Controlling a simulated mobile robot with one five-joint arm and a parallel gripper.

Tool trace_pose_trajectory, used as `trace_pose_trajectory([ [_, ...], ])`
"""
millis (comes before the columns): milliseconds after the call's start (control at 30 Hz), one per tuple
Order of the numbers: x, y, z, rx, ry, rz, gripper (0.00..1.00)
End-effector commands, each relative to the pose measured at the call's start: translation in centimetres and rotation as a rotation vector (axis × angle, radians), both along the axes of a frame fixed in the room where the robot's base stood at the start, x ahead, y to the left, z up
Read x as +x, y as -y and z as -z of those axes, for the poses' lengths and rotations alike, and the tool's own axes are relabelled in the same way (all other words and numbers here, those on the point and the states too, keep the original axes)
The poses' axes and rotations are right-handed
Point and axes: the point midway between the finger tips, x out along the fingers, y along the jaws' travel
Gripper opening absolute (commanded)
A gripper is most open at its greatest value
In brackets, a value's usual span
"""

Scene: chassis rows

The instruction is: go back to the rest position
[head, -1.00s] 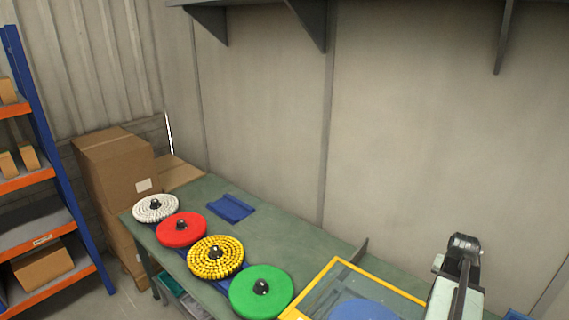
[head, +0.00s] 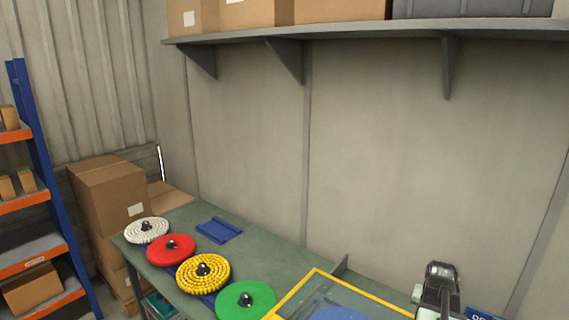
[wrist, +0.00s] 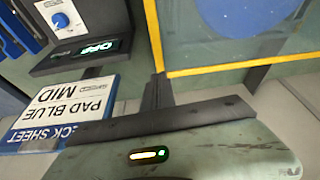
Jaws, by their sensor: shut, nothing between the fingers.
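My gripper (wrist: 157,88) shows in the wrist view as dark fingers close together, with nothing between them. It is above the bench, beside a yellow-edged frame and a printed sheet. In the head view part of my arm (head: 440,287) stands at the lower right, in front of the wall; its lower part is cut off by the picture edge.
A green bench (head: 268,256) carries white (head: 132,236), red (head: 160,252), yellow (head: 192,276) and green (head: 233,298) discs. A yellow-edged frame (head: 292,293) is close to my arm. A check sheet (wrist: 60,108) lies nearby. A wall shelf (head: 350,30) holds boxes.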

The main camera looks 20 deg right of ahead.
Motion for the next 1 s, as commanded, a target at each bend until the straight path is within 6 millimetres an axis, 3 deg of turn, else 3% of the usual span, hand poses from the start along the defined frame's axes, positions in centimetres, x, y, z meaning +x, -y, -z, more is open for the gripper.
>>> trace_pose_trajectory([
  [167,3.1,-4.3,0.2,0.017,-0.017,-0.087,0.0],
  [367,7.2,-11.6,0.5,0.044,-0.048,-0.228,0.0],
  [467,9.4,-16.9,0.6,0.06,-0.071,-0.329,0.0],
  [600,12.1,-26.9,0.9,0.086,-0.118,-0.51,0.0],
  [667,12.7,-30.9,1.0,0.094,-0.138,-0.584,0.0],
  [800,12.9,-38.8,1.1,0.108,-0.182,-0.729,0.0],
  [1000,11.8,-48.2,1.2,0.119,-0.238,-0.907,0.0],
])
